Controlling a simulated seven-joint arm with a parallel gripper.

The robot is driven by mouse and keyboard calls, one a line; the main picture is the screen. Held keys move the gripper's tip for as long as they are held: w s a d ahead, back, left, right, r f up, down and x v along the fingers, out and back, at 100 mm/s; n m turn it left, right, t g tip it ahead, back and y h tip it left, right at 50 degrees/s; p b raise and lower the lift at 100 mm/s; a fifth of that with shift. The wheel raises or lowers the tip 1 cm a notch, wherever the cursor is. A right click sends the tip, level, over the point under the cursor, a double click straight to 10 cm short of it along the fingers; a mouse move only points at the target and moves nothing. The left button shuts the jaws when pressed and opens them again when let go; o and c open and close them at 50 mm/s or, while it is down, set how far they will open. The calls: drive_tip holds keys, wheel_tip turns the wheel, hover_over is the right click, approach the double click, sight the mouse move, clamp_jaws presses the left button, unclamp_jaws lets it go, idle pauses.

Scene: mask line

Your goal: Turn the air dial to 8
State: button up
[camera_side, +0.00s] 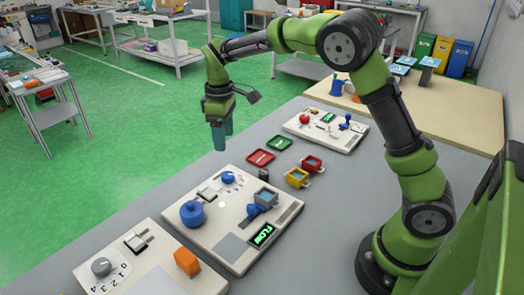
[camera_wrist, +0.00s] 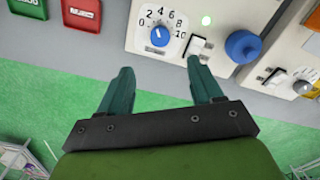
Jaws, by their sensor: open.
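The blue air dial (camera_wrist: 159,37) sits on a white scale plate marked 0 to 10 in the wrist view. A small pale mark shows on it, but I cannot tell which number it points to. In the side view the dial (camera_side: 228,178) is on the middle panel (camera_side: 178,243). My gripper (camera_wrist: 160,67) has its two teal fingers apart, with nothing between them. The dial lies just ahead of the gap between the fingertips in the wrist view. In the side view my gripper (camera_side: 221,138) hangs above the table, apart from the panel.
A white switch (camera_wrist: 198,46) and a large blue knob (camera_wrist: 243,46) are right of the dial. Other panels stand on both sides.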

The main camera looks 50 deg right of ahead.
sight(227, 174)
wheel_tip(227, 174, down, 12)
drive_tip(key=shift+f, duration=0.25)
drive_tip(key=c, duration=1.1)
drive_tip(key=shift+o, duration=0.2)
